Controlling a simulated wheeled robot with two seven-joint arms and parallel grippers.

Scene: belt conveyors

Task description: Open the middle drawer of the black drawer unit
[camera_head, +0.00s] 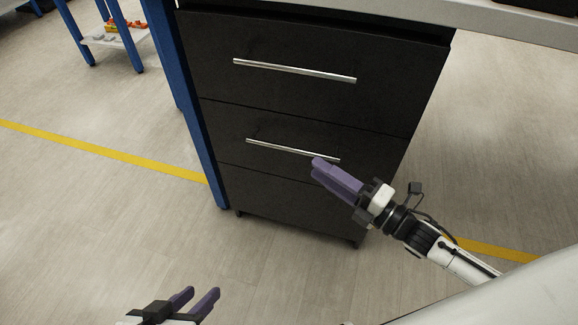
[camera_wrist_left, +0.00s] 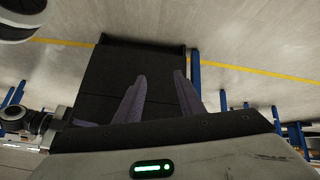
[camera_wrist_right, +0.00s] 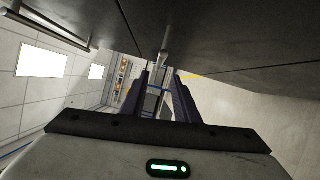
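The black drawer unit (camera_head: 310,120) stands under a table. Its top drawer has a silver bar handle (camera_head: 295,71), and its middle drawer has a second silver bar handle (camera_head: 290,149). All drawer fronts look flush and closed. My right gripper (camera_head: 318,163) is at the right end of the middle handle. In the right wrist view the handle end (camera_wrist_right: 163,48) lines up between its parted purple fingers; contact cannot be told. My left gripper (camera_head: 202,291) is open and empty, low in front of the unit. In the left wrist view the unit (camera_wrist_left: 115,75) lies beyond its fingers.
A blue table leg (camera_head: 190,110) runs along the unit's left side. The tabletop edge (camera_head: 510,32) overhangs above. A yellow floor line (camera_head: 100,151) passes behind the unit. The floor in front is clear. A blue-legged stand (camera_head: 108,40) with small coloured items is at far left.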

